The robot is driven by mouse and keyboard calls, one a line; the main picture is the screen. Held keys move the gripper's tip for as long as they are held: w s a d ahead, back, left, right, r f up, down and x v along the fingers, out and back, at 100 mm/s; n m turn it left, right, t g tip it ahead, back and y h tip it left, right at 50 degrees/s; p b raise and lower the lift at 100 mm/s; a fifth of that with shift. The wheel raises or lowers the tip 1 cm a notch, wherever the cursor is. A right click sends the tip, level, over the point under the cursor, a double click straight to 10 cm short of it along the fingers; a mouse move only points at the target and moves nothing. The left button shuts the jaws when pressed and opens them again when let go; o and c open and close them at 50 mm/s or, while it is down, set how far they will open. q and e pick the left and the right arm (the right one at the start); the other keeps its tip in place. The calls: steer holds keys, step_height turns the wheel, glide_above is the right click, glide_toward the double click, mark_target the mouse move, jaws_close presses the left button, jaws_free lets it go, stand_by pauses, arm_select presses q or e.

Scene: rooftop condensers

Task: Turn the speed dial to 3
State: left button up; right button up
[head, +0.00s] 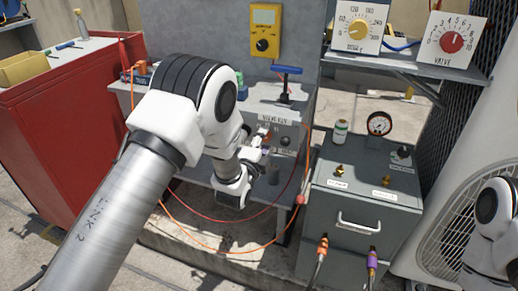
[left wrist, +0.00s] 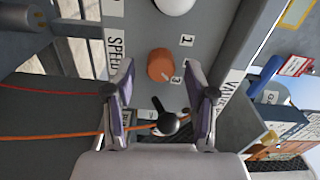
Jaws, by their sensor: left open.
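The orange round dial (left wrist: 160,65) shows in the left wrist view on a grey panel, beside a white SPEED label (left wrist: 116,45). Number tags stand along its right side, one reading 1 (left wrist: 187,40) and one that looks like 3 (left wrist: 176,79). A pale mark shows on the dial's lower right part; its exact setting is hard to read. My left gripper (left wrist: 160,78) is open, its fingers at either side of the dial with gaps. In the head view my left gripper (head: 262,150) is at the bench panel and partly hides it. My right gripper is out of view.
A black knob (left wrist: 167,123) sits low between the fingers in the wrist view. A blue-handled valve (head: 287,70) rises above the panel. Orange and red cables hang below. A grey cabinet (head: 350,210) stands right, a red cabinet (head: 60,110) left. A red VALVE dial (head: 451,42) is upper right.

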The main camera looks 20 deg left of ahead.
arm_select(q)
steer(key=s, duration=1.1)
steer(key=shift+s+a, duration=0.2)
steer(key=s+a+f+n+g, duration=0.2)
steer(key=s+f+g, duration=0.15)
steer(key=f, duration=0.35)
steer(key=s+a+f+n+g+y, duration=0.1)
steer(key=s+f+g, duration=0.1)
steer(key=s+f, duration=0.4)
steer(key=s+a+f+n+g, duration=0.2)
steer(key=s+f+g, duration=0.1)
steer(key=f, duration=0.5)
steer(key=s+f+n+g, duration=0.5)
steer(key=s+f, duration=0.2)
steer(key=s, duration=0.4)
steer(key=s+f+n+g, duration=0.1)
steer(key=s+n+g, duration=0.3)
steer(key=s+n, duration=0.45)
step_height(320, 180, up, 23)
steer(key=s+p, duration=0.1)
steer(key=p, duration=2.1)
steer(key=shift+s+d+f+m+h+p, duration=0.15)
steer(key=shift+d+m+h+p, duration=0.2)
steer(key=shift+m+p, duration=0.1)
